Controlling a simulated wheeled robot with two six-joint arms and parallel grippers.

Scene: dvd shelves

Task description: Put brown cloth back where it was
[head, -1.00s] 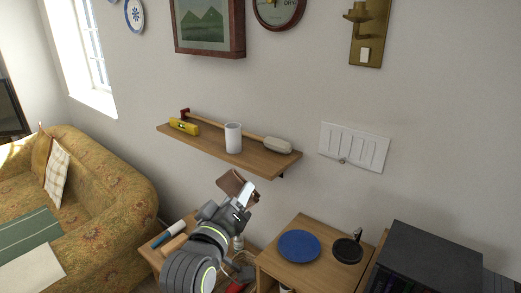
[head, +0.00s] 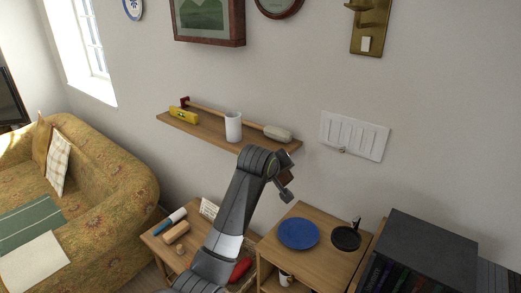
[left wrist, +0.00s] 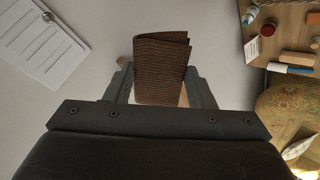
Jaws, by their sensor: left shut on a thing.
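The brown cloth (left wrist: 160,62) is a folded, ribbed piece standing between the fingers in the left wrist view. My left gripper (left wrist: 160,90) is shut on it, with one finger at each side. In the head view my left gripper (head: 286,186) is in front of the wall, just below the right end of the wall shelf (head: 212,132). Only a small part of the cloth shows there, mostly hidden behind my wrist. My right gripper is in neither view.
The shelf holds a yellow level (head: 183,114), a white cup (head: 233,126) and a long-handled mallet (head: 277,133). A white hook panel (head: 353,136) hangs to the right. Below are a blue plate (head: 298,233), a black dish (head: 345,238) and a black cabinet (head: 425,245).

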